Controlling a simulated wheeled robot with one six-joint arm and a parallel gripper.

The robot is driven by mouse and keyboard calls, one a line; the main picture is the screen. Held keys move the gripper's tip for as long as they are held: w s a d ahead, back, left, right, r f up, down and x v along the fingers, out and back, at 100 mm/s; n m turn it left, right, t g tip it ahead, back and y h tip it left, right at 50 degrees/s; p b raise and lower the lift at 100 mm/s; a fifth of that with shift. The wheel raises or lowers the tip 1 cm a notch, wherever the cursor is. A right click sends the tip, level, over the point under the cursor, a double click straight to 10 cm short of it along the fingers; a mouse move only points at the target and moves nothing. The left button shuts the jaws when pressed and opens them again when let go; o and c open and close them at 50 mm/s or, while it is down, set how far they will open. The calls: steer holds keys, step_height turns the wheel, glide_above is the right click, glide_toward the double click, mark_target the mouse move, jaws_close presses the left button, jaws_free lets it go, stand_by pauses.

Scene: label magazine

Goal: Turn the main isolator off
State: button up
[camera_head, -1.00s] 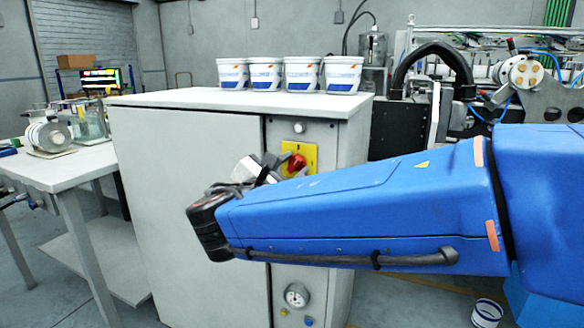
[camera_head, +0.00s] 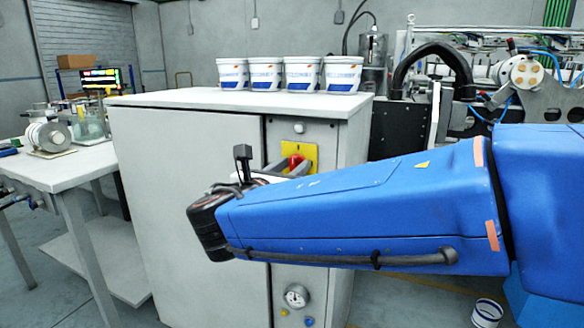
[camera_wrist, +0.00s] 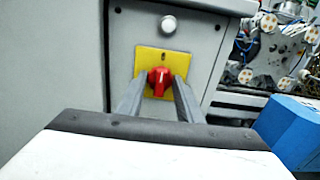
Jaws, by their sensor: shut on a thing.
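The main isolator is a red rotary knob (camera_wrist: 160,80) on a yellow square plate (camera_head: 299,152), on the narrow right-hand panel of a grey cabinet (camera_head: 190,190). In the wrist view my gripper (camera_wrist: 160,84) has one finger on each side of the red knob and is shut on it. The head view shows the knob (camera_head: 294,161) between the grey fingers, with its lower part hidden by my blue arm. The exact angle of the knob's handle is hard to tell.
A round white button (camera_wrist: 168,25) sits above the yellow plate. Several white tubs (camera_head: 233,73) stand on the cabinet top. A bench (camera_head: 60,165) is at the left and machinery (camera_head: 520,75) at the right.

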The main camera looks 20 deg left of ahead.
steer(key=shift+f, duration=0.1)
stand_by(0.3)
steer(key=o, duration=1.1)
steer(key=s, duration=0.5)
steer(key=s+a, duration=0.1)
steer(key=s, duration=1.1)
steer(key=shift+s+a, duration=0.2)
steer(key=shift+s, duration=0.05)
